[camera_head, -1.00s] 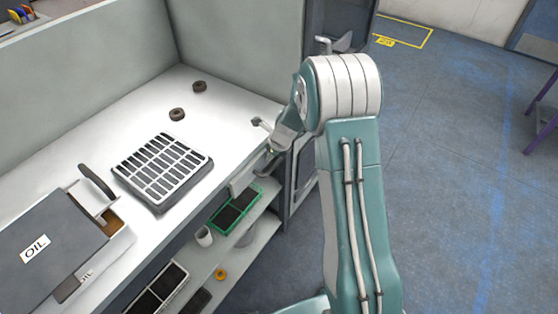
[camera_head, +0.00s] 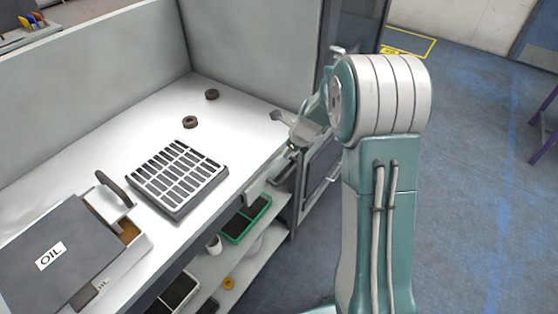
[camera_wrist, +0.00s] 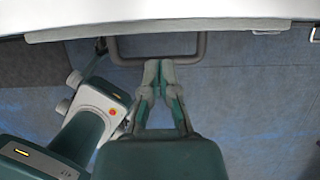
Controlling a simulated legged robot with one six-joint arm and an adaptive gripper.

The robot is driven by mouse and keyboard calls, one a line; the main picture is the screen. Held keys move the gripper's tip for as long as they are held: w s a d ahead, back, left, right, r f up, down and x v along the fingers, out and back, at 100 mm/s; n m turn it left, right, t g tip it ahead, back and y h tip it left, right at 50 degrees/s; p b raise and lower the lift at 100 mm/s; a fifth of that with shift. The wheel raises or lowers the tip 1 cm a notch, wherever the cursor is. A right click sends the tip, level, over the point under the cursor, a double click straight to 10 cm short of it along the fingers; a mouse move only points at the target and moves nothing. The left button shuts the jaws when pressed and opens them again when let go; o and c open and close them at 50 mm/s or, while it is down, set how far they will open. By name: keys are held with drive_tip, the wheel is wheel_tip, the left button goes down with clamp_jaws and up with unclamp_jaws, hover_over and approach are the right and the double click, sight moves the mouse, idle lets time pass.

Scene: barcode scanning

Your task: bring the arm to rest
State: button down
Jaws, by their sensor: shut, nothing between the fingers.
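My gripper shows in the wrist view (camera_wrist: 158,75), with its two fingers together and nothing between them. It points toward a grey bar handle (camera_wrist: 190,60) at the edge of a white surface; whether it touches the handle I cannot tell. In the head view my arm (camera_head: 382,190) rises at the right and bends over at its top joint. The arm's far end reaches back left beside the right end of the white workbench (camera_head: 255,140). The fingertips are too small to make out clearly there.
A shelf below holds a green-rimmed bin (camera_head: 245,220). A dark cabinet (camera_head: 345,60) stands behind the arm. Blue floor (camera_head: 480,180) at right is open.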

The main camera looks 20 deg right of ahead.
drive_tip(key=shift+v, duration=1.1)
drive_tip(key=s+a+r+n+h, duration=0.1)
drive_tip(key=s+a+r+n, duration=0.4)
drive_tip(key=s+r+n, duration=0.8)
drive_tip(key=s+r+n+t+h, duration=0.1)
drive_tip(key=s+r+n, duration=0.2)
drive_tip(key=s+n, duration=0.4)
drive_tip(key=s+a+r+n+t, duration=0.1)
drive_tip(key=s+r+n, duration=0.2)
drive_tip(key=s+n, duration=0.5)
drive_tip(key=shift+s+a+h, duration=0.3)
drive_tip(key=shift+s+h, duration=0.1)
drive_tip(key=shift+s, duration=0.35)
